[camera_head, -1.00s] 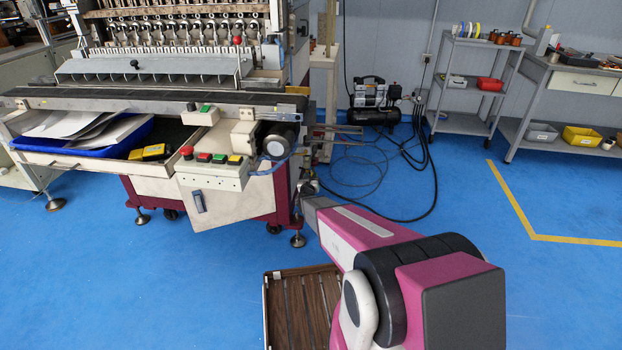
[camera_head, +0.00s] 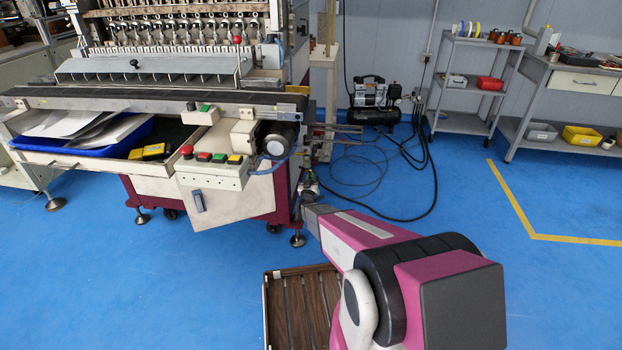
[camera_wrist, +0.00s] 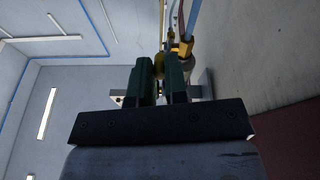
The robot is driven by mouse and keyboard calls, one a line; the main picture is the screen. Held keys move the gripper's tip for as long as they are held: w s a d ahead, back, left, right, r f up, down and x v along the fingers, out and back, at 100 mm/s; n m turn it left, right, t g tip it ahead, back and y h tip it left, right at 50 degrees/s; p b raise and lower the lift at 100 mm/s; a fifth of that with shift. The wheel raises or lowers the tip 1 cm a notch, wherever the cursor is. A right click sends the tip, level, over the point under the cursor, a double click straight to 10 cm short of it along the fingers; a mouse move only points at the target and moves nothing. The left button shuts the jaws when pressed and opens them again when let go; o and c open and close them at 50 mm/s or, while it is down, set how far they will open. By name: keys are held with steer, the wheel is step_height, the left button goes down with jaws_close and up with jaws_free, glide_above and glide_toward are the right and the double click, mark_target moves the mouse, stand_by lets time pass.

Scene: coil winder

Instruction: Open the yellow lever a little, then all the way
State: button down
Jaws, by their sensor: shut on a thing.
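In the wrist view, the two dark green fingers of my gripper (camera_wrist: 159,84) stand close together. A small piece of the yellow lever (camera_wrist: 159,64) shows between them, and the fingers are shut on it. The fingers hide most of the lever, so its angle cannot be told. Brass fittings (camera_wrist: 184,48) with hoses rise just beyond and to the right of the fingers. In the head view, my gripper is at the right-hand leg of the coil winder (camera_head: 232,200), mostly hidden by my arm. The lever cannot be made out there.
A wooden slatted pallet (camera_head: 297,305) lies on the floor below my arm. A black compressor (camera_head: 376,98) with a loose hose on the floor stands behind. A grey trolley (camera_head: 470,82) and a workbench (camera_head: 560,100) stand at the right.

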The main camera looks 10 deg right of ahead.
steer(key=shift+w+d+f+t+h, duration=0.15)
steer(key=shift+f+t+h, duration=0.3)
steer(key=shift+t, duration=0.65)
steer(key=c, duration=1.1)
jaws_free()
steer(key=shift+c, duration=0.2)
steer(key=shift+f, duration=0.1)
